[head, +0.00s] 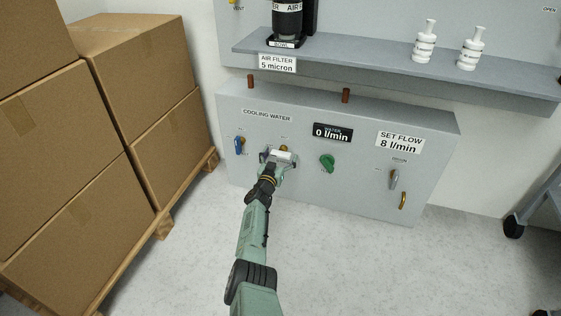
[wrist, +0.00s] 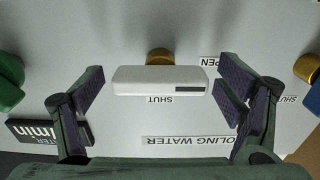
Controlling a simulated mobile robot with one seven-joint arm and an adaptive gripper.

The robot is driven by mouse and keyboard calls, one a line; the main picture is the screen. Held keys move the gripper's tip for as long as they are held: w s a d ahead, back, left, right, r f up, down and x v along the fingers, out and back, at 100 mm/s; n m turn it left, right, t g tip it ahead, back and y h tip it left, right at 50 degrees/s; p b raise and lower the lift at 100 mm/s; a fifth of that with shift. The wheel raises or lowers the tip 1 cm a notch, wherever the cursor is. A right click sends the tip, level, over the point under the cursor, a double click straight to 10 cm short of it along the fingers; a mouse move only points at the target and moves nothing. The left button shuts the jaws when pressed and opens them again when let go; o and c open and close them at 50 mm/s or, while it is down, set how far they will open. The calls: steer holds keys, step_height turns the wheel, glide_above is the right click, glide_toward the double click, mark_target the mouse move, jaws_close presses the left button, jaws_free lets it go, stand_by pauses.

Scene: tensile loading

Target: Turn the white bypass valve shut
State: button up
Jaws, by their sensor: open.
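The white bypass valve handle (wrist: 150,79) is a bar lying level across the wrist view, in front of a brass fitting (wrist: 159,57). An upside-down SHUT label (wrist: 160,99) is just below it, and an OPEN label (wrist: 210,62) is at its upper right. My gripper (wrist: 161,84) is open, with one finger off each end of the bar and gaps showing on both sides. In the head view my gripper (head: 277,161) is at the cooling water panel and partly hides the handle.
On the panel (head: 240,105) are a blue handle (head: 239,145) to the left, a green knob (head: 327,162) to the right and a grey lever (head: 394,180) farther right. The water display (head: 332,132) reads 0 l/min. Stacked boxes (head: 160,130) stand left; a shelf (head: 370,62) overhangs above.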

steer(key=shift+w+d, duration=0.1)
steer(key=shift+w, duration=0.15)
steer(key=shift+c, duration=0.4)
steer(key=c, duration=1.1)
